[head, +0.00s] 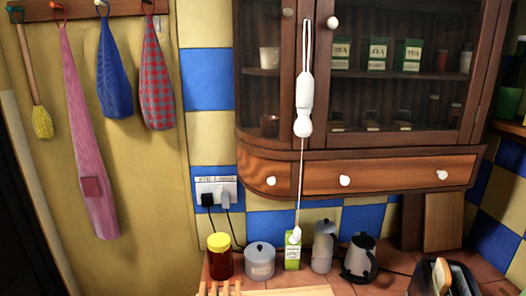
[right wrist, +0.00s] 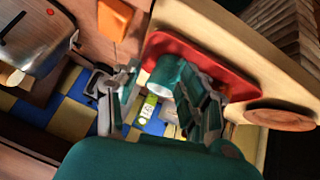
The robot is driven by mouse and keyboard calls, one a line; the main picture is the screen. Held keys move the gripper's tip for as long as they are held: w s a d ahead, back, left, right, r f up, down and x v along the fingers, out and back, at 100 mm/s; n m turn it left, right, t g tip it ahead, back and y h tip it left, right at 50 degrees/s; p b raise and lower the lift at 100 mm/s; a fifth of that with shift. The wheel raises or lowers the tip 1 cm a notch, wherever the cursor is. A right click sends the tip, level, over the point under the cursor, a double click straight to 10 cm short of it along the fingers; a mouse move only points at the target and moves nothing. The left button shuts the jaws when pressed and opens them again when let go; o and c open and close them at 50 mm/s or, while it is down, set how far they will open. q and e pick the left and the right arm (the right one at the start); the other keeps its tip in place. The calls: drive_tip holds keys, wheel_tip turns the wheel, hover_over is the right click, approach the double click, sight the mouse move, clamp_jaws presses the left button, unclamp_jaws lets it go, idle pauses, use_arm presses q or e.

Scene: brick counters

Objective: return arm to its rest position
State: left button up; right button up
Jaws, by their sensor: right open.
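My right gripper (right wrist: 158,98) shows in the right wrist view, its two dark green and grey finger assemblies spread apart. It is open. A teal cylinder with a pale end (right wrist: 164,76), perhaps a cup, shows beyond the gap, close to the right-hand finger; I cannot tell whether they touch. It appears at the edge of a red board or tray (right wrist: 222,68). No gripper shows in the head view, and my left gripper is in neither view.
The head view shows a counter with a yellow-lidded jar (head: 219,258), a grey pot (head: 260,262), a green tea box (head: 292,256), a kettle (head: 360,258) and a toaster (head: 442,278). A glass-fronted cabinet (head: 360,140) hangs above. A metal toaster (right wrist: 38,32) shows in the wrist view.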

drive_tip(key=s+f+g+y, duration=0.1)
drive_tip(key=s+f+g, duration=0.35)
drive_tip(key=s, duration=0.65)
wheel_tip(320, 180, down, 30)
drive_tip(key=s+g+b, duration=0.2)
drive_tip(key=s+b, duration=0.1)
drive_tip(key=s+d+f+b, duration=0.1)
drive_tip(key=s+d+f, duration=0.1)
drive_tip(key=s+f, duration=1.3)
drive_tip(key=shift+s+f+g, duration=0.25)
drive_tip(key=shift+f+g, duration=0.2)
drive_tip(key=shift+f, duration=0.3)
